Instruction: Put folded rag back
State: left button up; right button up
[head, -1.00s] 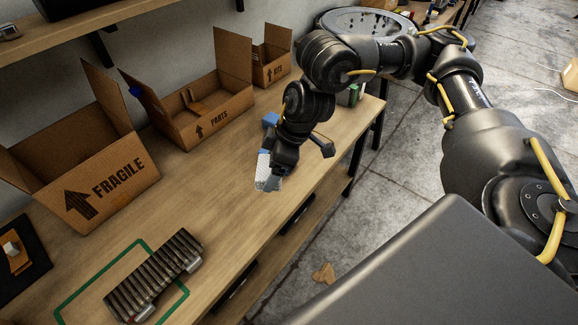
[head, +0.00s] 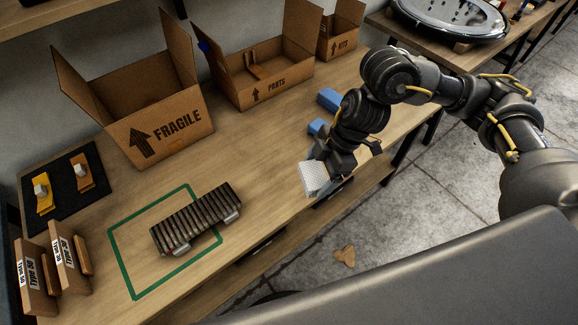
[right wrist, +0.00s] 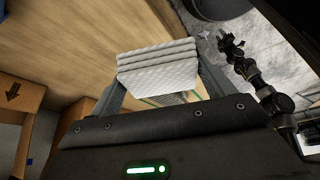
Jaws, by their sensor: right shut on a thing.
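The folded rag (head: 315,178) is white with a quilted texture. My right gripper (head: 325,172) is shut on it and holds it near the front edge of the workbench in the head view. In the right wrist view the rag (right wrist: 158,68) shows several stacked layers between the two fingers of the gripper (right wrist: 160,90). The wooden bench top (head: 262,165) lies beside and below it; I cannot tell how high the rag is above it.
A ribbed metal part (head: 196,218) lies partly inside a green outline (head: 120,262). Cardboard boxes marked FRAGILE (head: 175,130), PARTS (head: 270,88) and KITS (head: 345,42) stand along the wall. A black mat (head: 62,190) holds two small tools. Blue blocks (head: 329,99) lie behind my right gripper.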

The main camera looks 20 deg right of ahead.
jog(key=w+a+f, duration=0.1)
jog(key=w+f, duration=0.2)
jog(key=w, duration=0.1)
jog(key=w+a+f, duration=0.1)
jog(key=w+f, duration=0.2)
jog(key=w, duration=0.1)
jog(key=w+a+f, duration=0.1)
jog(key=w+f, duration=0.2)
jog(key=w, duration=0.1)
jog(key=shift+w+f, duration=0.15)
jog(key=shift+w, duration=0.25)
jog(key=shift+w+f, duration=0.15)
jog(key=shift+f, duration=0.25)
jog(key=shift+f+p, duration=0.4)
jog(key=shift+f, duration=0.95)
jog(key=shift+f, duration=0.1)
jog(key=o, duration=0.8)
